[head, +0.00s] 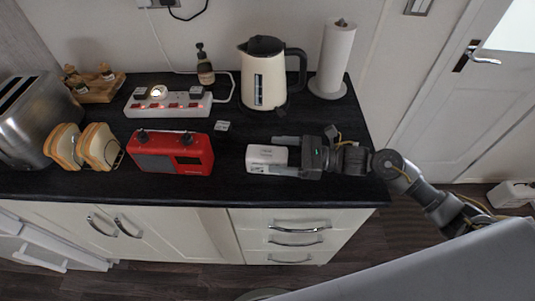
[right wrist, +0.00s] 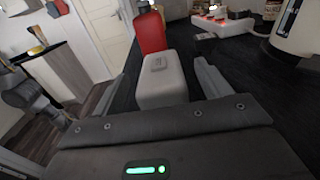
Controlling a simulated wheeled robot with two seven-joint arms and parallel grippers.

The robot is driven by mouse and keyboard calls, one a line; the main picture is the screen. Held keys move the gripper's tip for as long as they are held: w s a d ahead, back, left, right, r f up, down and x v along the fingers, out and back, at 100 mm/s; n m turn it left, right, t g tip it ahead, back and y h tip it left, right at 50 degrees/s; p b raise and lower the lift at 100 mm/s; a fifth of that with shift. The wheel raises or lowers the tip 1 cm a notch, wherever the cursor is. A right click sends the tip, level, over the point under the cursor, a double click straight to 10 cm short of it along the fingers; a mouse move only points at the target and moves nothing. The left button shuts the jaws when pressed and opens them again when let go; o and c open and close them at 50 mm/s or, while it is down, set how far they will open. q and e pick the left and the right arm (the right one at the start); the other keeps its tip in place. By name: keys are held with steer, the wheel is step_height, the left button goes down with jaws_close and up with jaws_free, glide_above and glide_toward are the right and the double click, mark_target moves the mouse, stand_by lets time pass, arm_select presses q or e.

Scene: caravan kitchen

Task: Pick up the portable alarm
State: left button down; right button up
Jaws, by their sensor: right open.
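The portable alarm, a small white box (head: 262,153), lies on the dark worktop near its front edge, right of the red radio. My right gripper (head: 283,157) reaches in from the right, open. Its two fingers lie along either side of the box, one on the wall side and one on the front side. In the right wrist view the white box (right wrist: 160,80) stands between the open fingers, with a gap visible on each side. My left gripper is not in view.
A red radio (head: 172,154) stands just beyond the box and also shows in the right wrist view (right wrist: 151,31). A cream kettle (head: 263,88), a paper towel roll (head: 334,60) and a power strip (head: 168,104) stand behind. Toast (head: 64,146) and a toaster (head: 32,112) are at left.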

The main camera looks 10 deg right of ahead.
steer(key=shift+x, duration=1.15)
steer(key=shift+s, duration=0.1)
steer(key=shift+d, duration=0.1)
steer(key=c, duration=1.2)
steer(key=shift+o, duration=0.2)
steer(key=shift+r, duration=0.1)
